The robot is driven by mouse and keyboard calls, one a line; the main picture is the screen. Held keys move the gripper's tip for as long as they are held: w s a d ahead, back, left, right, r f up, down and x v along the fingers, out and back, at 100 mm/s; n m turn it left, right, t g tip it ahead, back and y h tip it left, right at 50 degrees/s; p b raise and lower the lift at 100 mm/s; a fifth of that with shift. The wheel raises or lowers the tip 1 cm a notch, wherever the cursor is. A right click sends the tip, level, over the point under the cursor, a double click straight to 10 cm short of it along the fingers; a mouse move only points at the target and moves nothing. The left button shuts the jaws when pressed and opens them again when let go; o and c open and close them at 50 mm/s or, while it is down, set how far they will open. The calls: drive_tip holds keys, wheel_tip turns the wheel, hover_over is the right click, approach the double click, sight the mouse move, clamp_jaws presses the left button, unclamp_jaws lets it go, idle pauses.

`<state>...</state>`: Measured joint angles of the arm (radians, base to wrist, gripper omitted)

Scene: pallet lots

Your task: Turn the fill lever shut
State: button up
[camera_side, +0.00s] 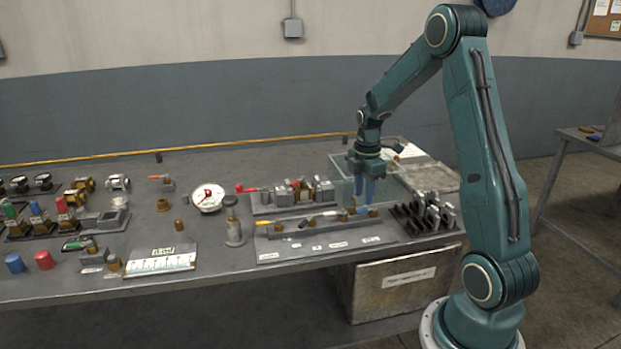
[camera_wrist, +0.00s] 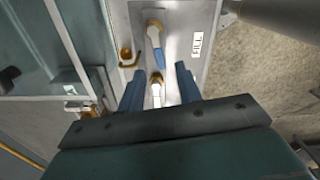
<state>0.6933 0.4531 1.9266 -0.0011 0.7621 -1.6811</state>
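A metal plate (camera_wrist: 207,14) with a white FILL label (camera_wrist: 196,43) shows in the wrist view. Left of the label is a lever with a pale, brass-edged head (camera_wrist: 153,28) and a blue handle (camera_wrist: 160,58) pointing toward my gripper. My gripper (camera_wrist: 158,77) has two blue fingers spread apart, with a pale, brass-tipped part (camera_wrist: 156,90) visible between them; contact cannot be told. In the side view my gripper (camera_side: 366,190) points down above the right end of the lever plate (camera_side: 300,257), behind a blue handle (camera_side: 343,217).
A clear-walled box (camera_side: 345,178) stands close behind my gripper. A dark slotted rack (camera_side: 425,214) is to the right. A red-handled valve assembly (camera_side: 292,193), a gauge (camera_side: 208,197) and several fittings occupy the bench to the left. The front bench edge is near.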

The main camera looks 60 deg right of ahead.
sight(362, 210)
drive_tip(key=shift+f, duration=1.9)
clamp_jaws()
